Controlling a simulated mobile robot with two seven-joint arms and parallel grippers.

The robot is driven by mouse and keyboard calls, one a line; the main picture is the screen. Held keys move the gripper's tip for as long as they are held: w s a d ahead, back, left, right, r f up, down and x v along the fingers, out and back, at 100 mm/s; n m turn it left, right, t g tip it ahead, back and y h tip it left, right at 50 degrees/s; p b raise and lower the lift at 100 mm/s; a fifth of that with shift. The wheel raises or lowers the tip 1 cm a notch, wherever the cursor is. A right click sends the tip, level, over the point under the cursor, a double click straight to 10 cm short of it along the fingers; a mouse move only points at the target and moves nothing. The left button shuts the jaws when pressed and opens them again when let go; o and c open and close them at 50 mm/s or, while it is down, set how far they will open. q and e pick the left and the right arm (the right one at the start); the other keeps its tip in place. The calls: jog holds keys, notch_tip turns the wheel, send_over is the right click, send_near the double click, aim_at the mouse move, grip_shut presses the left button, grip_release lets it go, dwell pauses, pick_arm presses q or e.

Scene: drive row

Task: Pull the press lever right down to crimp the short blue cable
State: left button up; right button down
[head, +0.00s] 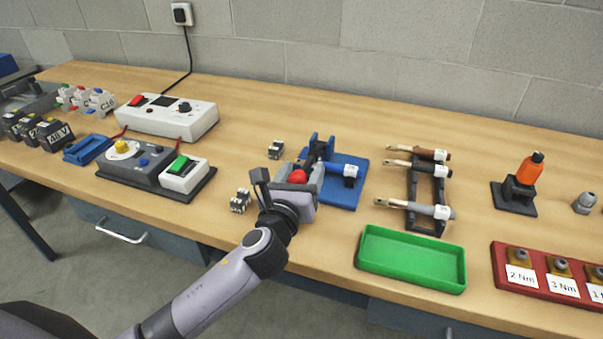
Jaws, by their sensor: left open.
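The blue press (317,148) stands on a blue base plate (346,197) in the middle of the bench. The lever's red ball knob (297,176) shows at its front left. The short blue cable (336,168) with a white label lies in the press, its left end hidden. My left gripper (289,180) is open, one finger on each side of the red knob as seen from here. I cannot tell whether the fingers touch it. The gripper hides most of the lever. My right gripper is not in view.
A dark rack (411,201) with brown, black and grey cables stands right of the press. A green tray (413,262) lies at the front edge. Small terminal blocks (240,201) lie left of the gripper. A test box (166,116) and a control panel (140,165) stand farther left.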

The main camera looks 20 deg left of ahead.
pick_arm(q)
grip_shut()
jog(key=shift+s+f, duration=0.2)
jog(key=shift+f, duration=1.25)
jog(key=shift+c, duration=0.6)
grip_release()
jog(key=shift+f, duration=0.1)
jog(key=shift+o, duration=0.6)
jog(key=shift+w, duration=0.1)
jog(key=shift+r, duration=0.2)
jog(key=shift+s, duration=3.6)
